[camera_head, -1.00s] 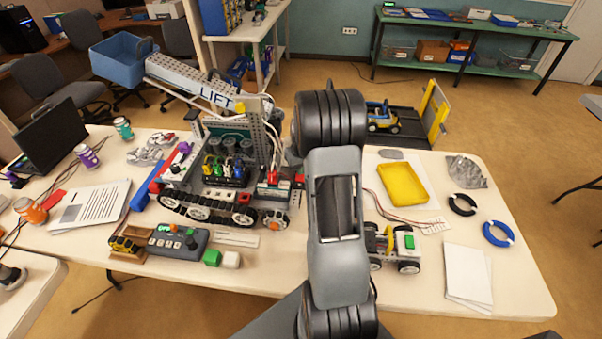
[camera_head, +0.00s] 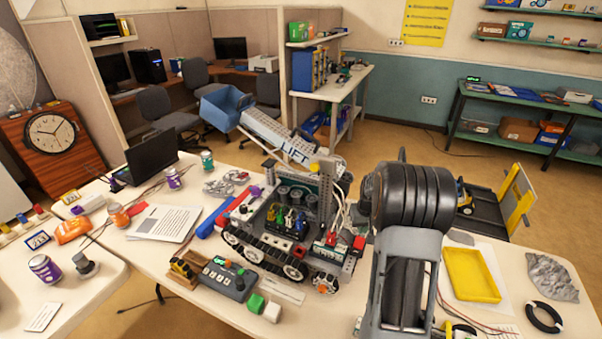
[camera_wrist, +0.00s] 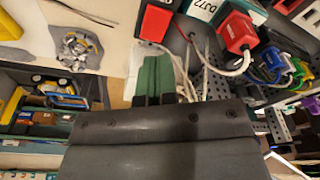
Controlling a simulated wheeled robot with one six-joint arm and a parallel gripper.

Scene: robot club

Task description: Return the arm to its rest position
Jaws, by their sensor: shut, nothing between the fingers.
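My arm (camera_head: 407,265) stands in front of the table at the right of the head view, its black joint raised above the tabletop. My gripper (camera_wrist: 154,99) shows in the wrist view as a dark body with two short black fingers close together, with nothing held between them. It is hidden behind the arm in the head view. Beyond the fingers, a green piece (camera_wrist: 153,75), a red block (camera_wrist: 155,22) and pale cables appear. Whether the fingers touch any of these I cannot tell.
The tracked lift robot (camera_head: 268,225) stands on the table left of my arm, with its boom (camera_head: 275,133) and blue bucket (camera_head: 222,105) raised. A control box (camera_head: 228,277) is in front of it. A yellow tray (camera_head: 470,275) and a black ring (camera_head: 543,317) lie right of my arm.

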